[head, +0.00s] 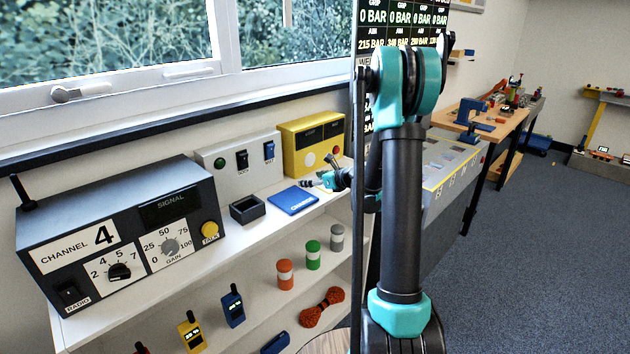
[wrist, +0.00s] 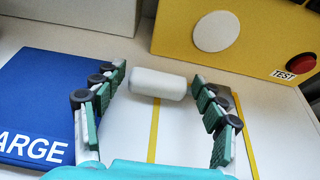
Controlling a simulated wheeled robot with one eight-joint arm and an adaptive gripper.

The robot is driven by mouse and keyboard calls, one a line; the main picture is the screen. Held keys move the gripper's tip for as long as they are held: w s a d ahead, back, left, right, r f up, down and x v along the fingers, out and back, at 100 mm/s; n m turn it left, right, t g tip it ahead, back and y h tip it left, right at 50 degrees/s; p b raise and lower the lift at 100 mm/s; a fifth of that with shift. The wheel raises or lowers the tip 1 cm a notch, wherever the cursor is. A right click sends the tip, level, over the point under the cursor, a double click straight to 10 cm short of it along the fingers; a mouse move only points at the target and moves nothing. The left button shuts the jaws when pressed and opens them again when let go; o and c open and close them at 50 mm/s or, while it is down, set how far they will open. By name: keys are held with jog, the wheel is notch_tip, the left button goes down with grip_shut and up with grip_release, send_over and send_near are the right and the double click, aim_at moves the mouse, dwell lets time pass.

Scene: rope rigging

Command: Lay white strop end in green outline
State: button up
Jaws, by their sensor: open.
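My gripper (wrist: 160,84) is open, with one finger on each side of a white cylinder (wrist: 158,84) that lies crosswise near the fingertips. A gap shows at the cylinder's left end; its right end is close to the right finger, and I cannot tell whether they touch. I cannot tell whether this cylinder is the white strop end. In the head view my gripper (head: 333,180) is low over the white shelf top, right of the blue plate, and the cylinder cannot be made out. No green outline is visible in either view.
A blue plate (wrist: 35,105) with white lettering lies left of the fingers. A yellow box (wrist: 245,38) with a red TEST button stands behind. Yellow stripes (wrist: 153,135) mark the white surface. A dark radio (head: 120,235) stands left; a red rope coil (head: 322,307) lies below.

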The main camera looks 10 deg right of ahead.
jog(key=shift+c, duration=0.5)
jog(key=c, duration=1)
